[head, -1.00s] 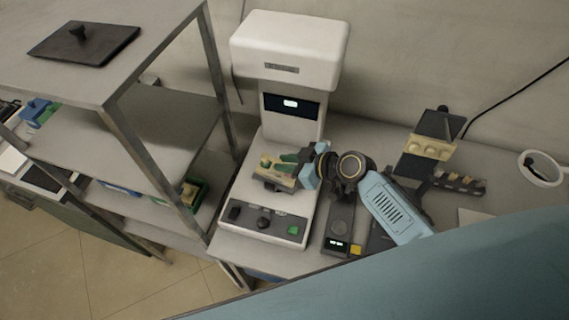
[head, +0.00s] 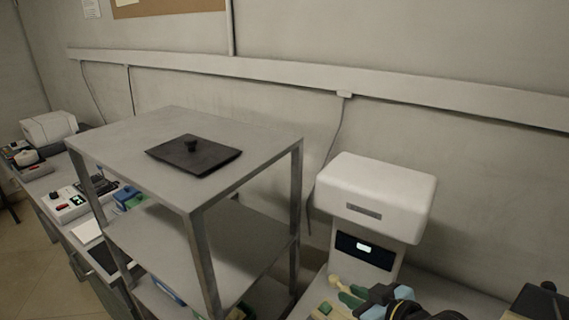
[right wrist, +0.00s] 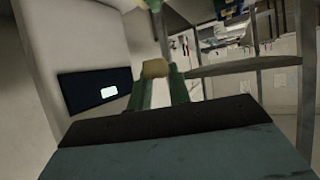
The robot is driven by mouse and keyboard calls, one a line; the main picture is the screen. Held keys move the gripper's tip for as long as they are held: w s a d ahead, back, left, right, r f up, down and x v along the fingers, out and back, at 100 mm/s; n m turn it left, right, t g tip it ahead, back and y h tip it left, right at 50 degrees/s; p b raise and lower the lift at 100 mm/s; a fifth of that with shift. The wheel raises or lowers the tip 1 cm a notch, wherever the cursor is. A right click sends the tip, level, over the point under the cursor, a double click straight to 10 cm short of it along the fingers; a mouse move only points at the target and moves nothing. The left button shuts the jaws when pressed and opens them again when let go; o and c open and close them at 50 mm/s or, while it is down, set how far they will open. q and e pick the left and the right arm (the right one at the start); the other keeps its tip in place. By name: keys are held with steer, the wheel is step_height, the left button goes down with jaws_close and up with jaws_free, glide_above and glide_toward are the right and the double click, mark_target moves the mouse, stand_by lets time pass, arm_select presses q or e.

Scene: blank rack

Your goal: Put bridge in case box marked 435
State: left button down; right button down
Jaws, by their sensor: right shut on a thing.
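My right gripper (head: 343,289) is at the bottom of the head view, in front of the white machine. Its green fingers are shut on a small yellowish piece, which I take to be the bridge (head: 336,281). In the right wrist view the bridge (right wrist: 155,68) is a pale tan block between the two green fingers (right wrist: 157,85). A green-rimmed box (head: 240,312) and a blue box (head: 165,290) show partly on the rack's lower shelf. I cannot read a 435 mark on either. My left gripper is not in view.
The grey metal rack (head: 250,133) stands left of the white machine (head: 385,195), with open shelves between upright posts. A black lidded plate (head: 180,160) lies on its top. A bench with devices (head: 70,203) is further left.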

steer(key=s+d+r+m+t+h+b, duration=0.1)
steer(key=s+d+r+m+h+b, duration=0.1)
steer(key=d+m+h+b, duration=0.3)
steer(key=shift+d+r+m+t+h, duration=0.3)
steer(key=shift+m+t+h, duration=0.1)
steer(key=shift+m+h, duration=0.3)
